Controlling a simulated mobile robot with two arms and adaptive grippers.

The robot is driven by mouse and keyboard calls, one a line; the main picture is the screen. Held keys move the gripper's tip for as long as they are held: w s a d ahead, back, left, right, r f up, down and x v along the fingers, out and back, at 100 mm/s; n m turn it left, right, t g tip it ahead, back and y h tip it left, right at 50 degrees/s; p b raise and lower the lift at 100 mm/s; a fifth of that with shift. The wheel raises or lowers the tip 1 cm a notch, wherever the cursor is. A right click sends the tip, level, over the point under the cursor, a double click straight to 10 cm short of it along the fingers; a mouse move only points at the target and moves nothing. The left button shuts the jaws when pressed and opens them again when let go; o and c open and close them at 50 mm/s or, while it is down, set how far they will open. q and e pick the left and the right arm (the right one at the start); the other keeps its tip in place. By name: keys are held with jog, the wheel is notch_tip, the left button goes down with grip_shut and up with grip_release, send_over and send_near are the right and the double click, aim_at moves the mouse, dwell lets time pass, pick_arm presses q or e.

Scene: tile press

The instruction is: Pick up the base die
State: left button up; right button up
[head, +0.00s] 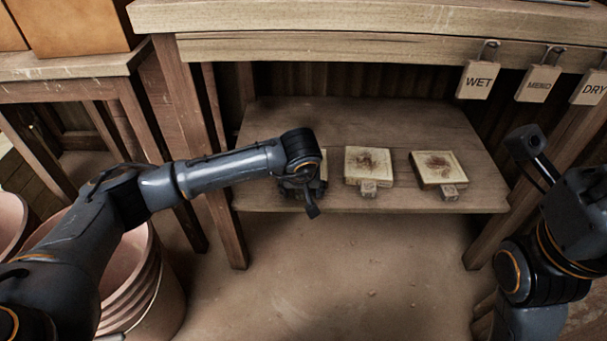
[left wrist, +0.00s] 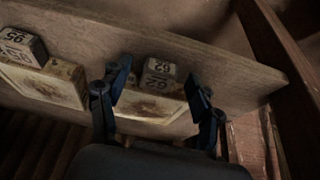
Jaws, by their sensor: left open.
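Three square, pale dies with brown-stained tops and small front blocks sit in a row on the lower shelf. My left gripper (head: 303,190) is over the leftmost die (head: 323,166), hiding most of it in the head view. In the left wrist view my open left gripper (left wrist: 160,100) has its fingers on either side of a die (left wrist: 150,103) whose block (left wrist: 158,78) reads 62. I cannot tell whether they touch it. The middle die (head: 368,160) and right die (head: 436,166) stand clear. No label shows which is the base die.
The wooden shelf (head: 400,120) lies under a workbench (head: 330,48). Tags WET (head: 478,80), MEMO-like (head: 538,84) and DRY (head: 590,88) hang at the bench's right. Another die (left wrist: 45,80) with block 95 sits beside in the wrist view. Terracotta pots (head: 150,290) stand lower left.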

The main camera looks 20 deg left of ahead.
pick_arm(q)
jog(key=shift+w+f, duration=0.15)
jog(key=shift+f, duration=0.15)
jog(key=shift+c, duration=0.2)
grip_shut()
jog(key=shift+r, duration=0.15)
jog(key=shift+r, duration=0.1)
